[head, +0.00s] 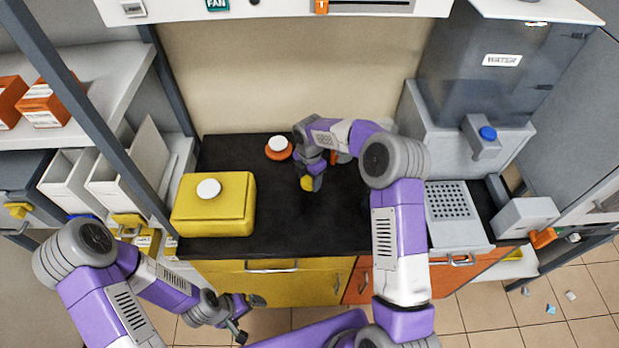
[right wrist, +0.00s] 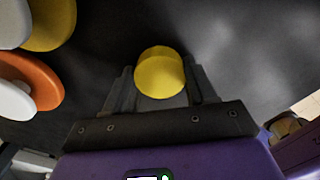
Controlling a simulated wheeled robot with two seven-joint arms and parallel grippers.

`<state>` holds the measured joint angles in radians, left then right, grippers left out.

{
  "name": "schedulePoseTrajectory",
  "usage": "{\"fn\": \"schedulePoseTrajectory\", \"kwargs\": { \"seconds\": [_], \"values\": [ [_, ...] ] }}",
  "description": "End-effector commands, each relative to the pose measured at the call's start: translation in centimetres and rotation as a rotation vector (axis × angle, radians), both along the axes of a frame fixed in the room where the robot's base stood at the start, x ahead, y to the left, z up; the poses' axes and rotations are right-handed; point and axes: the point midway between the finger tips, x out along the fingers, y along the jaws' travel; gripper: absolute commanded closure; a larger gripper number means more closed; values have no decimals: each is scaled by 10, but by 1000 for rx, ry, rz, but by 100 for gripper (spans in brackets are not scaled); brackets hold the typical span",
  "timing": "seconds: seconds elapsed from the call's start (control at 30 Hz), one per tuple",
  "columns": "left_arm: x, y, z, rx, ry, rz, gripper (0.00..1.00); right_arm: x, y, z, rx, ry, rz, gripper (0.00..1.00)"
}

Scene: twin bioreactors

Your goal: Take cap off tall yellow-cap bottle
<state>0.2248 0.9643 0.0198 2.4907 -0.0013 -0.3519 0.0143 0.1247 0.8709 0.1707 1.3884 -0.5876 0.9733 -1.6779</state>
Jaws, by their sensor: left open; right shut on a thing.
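My right gripper (head: 309,178) is low over the black worktop, shut on a yellow cap (head: 307,184). In the right wrist view the round yellow cap (right wrist: 160,78) sits between the two fingers of the right gripper (right wrist: 160,92). No bottle body shows around or below the cap in either view, so I cannot tell whether the cap is on a bottle. My left gripper (head: 248,317) is open and empty, low in front of the yellow cabinet.
A yellow canister with a white lid (head: 225,210) stands left on the worktop (head: 285,225). An orange container with a white lid (head: 278,149) stands behind it. A grey machine with a drain grid (head: 449,200) is on the right. The front middle of the worktop is clear.

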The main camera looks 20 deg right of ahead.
Motion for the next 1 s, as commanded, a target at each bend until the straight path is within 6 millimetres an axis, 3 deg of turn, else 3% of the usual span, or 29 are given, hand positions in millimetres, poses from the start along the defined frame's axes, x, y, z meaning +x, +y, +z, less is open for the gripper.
{"fn": "schedulePoseTrajectory", "kwargs": {
  "seconds": [0.03,0.07,0.2,0.57,0.67,1.0],
  "values": [
    [0,0,-2,0,0,0,0,0,0,-3,0,1,0,81],
    [0,0,-1,0,0,0,0,0,0,-2,0,1,0,40],
    [0,0,-1,0,0,0,0,0,0,-2,0,1,0,19],
    [0,0,2,0,0,0,0,0,0,5,0,0,0,19],
    [0,0,4,0,0,0,0,1,0,18,0,-3,-1,19],
    [0,0,14,0,0,0,0,1,0,90,0,-3,0,19]
  ]
}}
